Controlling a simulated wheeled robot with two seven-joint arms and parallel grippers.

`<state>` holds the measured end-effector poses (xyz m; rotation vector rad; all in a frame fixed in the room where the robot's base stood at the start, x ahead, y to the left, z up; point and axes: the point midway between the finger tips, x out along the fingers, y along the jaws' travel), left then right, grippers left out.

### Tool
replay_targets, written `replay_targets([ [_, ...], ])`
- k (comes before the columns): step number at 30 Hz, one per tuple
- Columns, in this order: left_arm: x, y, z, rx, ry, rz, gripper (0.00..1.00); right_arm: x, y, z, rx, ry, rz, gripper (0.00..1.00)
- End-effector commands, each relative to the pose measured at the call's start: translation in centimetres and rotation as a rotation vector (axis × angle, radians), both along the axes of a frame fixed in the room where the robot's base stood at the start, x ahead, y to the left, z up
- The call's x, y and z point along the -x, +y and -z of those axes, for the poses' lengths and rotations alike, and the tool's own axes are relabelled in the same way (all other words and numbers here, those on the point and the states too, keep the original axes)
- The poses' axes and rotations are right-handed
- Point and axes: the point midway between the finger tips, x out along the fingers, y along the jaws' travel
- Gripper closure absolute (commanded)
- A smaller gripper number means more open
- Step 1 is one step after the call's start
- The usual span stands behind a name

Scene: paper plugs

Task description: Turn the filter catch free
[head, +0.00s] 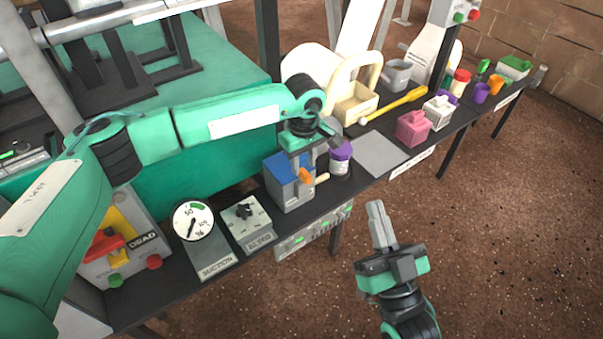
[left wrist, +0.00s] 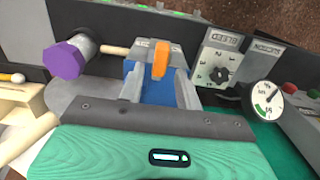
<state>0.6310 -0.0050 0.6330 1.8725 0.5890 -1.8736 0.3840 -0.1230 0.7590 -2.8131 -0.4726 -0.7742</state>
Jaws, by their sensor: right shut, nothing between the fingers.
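The filter box (head: 291,190) is a grey box with a blue top on the black bench. Its orange catch (head: 306,175) is at the front of the box and appears tilted in the head view. My left gripper (head: 304,163) points down over the box. In the left wrist view its grey fingers stand apart, with blue showing between them. The orange catch (left wrist: 160,58) lies between the fingertips; whether they touch it is unclear. My right gripper (head: 377,212) is shut and empty, in front of the bench over the brown floor.
A purple-capped jar (head: 340,160) stands close right of the box. The bleed dial (head: 246,217) and suction gauge (head: 193,222) are to the left. A grey pad (head: 381,155), pink container (head: 413,128) and yellow-handled tool (head: 402,102) lie further right. The floor in front is clear.

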Motion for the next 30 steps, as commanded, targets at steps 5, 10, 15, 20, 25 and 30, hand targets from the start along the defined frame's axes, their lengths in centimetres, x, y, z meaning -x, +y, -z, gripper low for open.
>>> replay_targets([
  [5, 0.0, 0.0, 1.1, 0.0, 0.0, 0.0, 0.65, 0.0, 0.0, 0.9, 0.0, 0.0, 0.0, 1.0],
  [10, 0.0, 0.0, 2.0, -0.001, 0.001, 0.0, 0.65, 0.0, 0.0, 1.6, 0.0, 0.0, 0.0, 1.0],
  [15, 0.0, 0.0, 2.7, 0.0, 0.0, 0.0, 0.65, 0.0, 0.0, 2.1, 0.0, 0.0, 0.0, 1.0],
  [20, 0.0, 0.0, 2.7, 0.0, 0.0, 0.0, 0.65, 0.0, 0.0, 2.1, 0.0, 0.0, 0.0, 1.0],
  [25, 0.0, 0.0, 2.7, 0.0, 0.0, 0.0, 0.75, 0.0, 0.0, 2.1, 0.0, 0.0, 0.0, 1.0],
  [30, 0.0, 0.0, 2.7, 0.0, 0.0, 0.0, 1.0, 0.0, 0.0, 2.1, 0.0, 0.0, 0.0, 1.0],
])
